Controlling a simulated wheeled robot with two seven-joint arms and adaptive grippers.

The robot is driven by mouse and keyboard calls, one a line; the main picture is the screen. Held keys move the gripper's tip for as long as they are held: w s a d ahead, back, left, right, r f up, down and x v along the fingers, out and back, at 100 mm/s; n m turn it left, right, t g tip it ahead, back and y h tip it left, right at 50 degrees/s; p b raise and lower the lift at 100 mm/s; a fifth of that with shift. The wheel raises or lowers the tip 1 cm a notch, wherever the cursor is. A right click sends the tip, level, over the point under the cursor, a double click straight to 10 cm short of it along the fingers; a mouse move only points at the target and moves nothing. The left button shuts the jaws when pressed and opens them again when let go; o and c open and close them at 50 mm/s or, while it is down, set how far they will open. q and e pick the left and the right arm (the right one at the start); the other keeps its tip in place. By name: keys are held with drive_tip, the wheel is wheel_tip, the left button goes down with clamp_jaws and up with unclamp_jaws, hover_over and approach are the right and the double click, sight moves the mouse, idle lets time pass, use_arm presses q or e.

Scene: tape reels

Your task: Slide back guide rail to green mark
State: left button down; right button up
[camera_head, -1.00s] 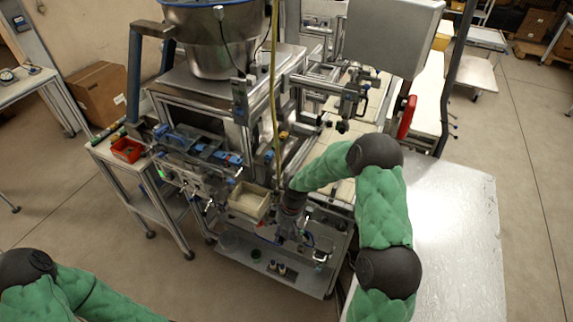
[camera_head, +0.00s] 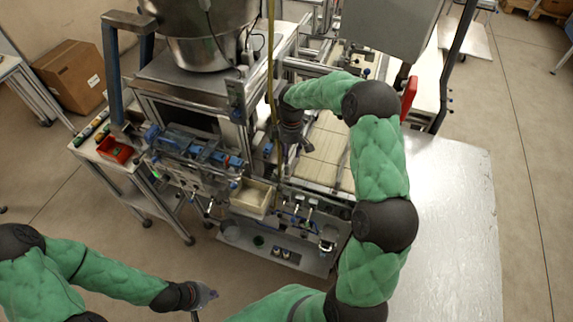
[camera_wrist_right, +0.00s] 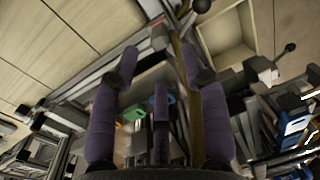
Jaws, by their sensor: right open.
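My right gripper (camera_head: 292,140) is at the machine beside the pale conveyor in the head view. In the right wrist view its purple-padded fingers (camera_wrist_right: 160,72) are spread with nothing held between them. A metal rail (camera_wrist_right: 100,78) runs along the conveyor's edge beyond the fingers; I cannot tell if it is the back guide rail or if a finger touches it. A small green part (camera_wrist_right: 133,113) shows between the fingers; I cannot tell if it is the green mark. My left gripper (camera_head: 204,298) hangs low in front of the machine, away from it; its jaw is unclear.
The pale conveyor (camera_head: 322,150) lies right of my right gripper. A cream bin (camera_head: 252,198) sits at the machine's front. A steel hopper (camera_head: 205,50) and a grey box (camera_head: 390,30) stand above. A shiny table (camera_head: 450,220) is at the right.

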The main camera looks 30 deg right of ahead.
sight(288, 166)
drive_tip(key=f, duration=0.8)
drive_tip(key=shift+s+a+p, duration=0.1)
drive_tip(key=shift+a+p, duration=0.2)
drive_tip(key=shift+f, duration=0.3)
drive_tip(key=shift+c, duration=0.3)
clamp_jaws()
